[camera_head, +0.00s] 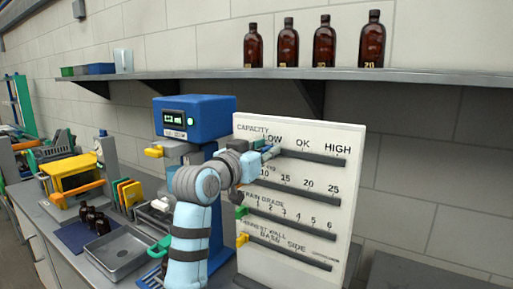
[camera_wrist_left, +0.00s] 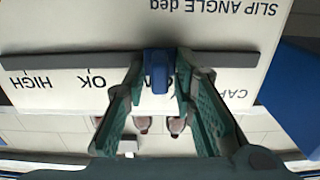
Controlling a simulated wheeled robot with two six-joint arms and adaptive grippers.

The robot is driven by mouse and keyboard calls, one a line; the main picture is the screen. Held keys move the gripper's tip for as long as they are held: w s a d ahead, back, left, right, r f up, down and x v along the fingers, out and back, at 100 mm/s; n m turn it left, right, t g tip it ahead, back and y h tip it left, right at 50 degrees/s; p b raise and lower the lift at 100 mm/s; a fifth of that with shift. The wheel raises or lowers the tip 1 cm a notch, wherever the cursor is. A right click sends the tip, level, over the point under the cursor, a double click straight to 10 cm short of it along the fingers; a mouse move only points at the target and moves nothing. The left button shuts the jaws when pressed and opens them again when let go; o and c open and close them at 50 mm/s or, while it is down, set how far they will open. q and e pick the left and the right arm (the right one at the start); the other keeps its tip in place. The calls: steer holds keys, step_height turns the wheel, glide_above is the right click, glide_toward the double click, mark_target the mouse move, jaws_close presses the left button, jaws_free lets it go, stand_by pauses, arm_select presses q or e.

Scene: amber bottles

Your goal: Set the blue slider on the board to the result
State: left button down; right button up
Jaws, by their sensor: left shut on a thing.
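The white board (camera_head: 348,140) stands upright on the bench with several dark slots, each under a printed scale. The top slot is labelled CAPACITY, with LOW, OK and HIGH. My left gripper (camera_head: 268,152) reaches the left part of this slot, just below LOW. In the left wrist view, upside down, its green fingers are shut on the blue slider (camera_wrist_left: 158,72). The slider sits on the dark slot, to the LOW side of OK; the fingers partly cover the word LOW. The slider is mostly hidden in the head view. My right gripper is out of view.
A green slider (camera_head: 240,211) and a yellow slider (camera_head: 242,239) sit at the left ends of lower slots. A blue machine (camera_head: 205,118) with a lit, unreadable display stands left of the board. Several amber bottles (camera_head: 324,47) stand on the shelf (camera_head: 400,75) above.

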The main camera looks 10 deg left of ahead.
arm_select(q)
steer(key=c, duration=1.6)
jaws_free()
steer(key=shift+w+f, duration=0.1)
steer(key=shift+c, duration=0.2)
steer(key=shift+a, duration=0.1)
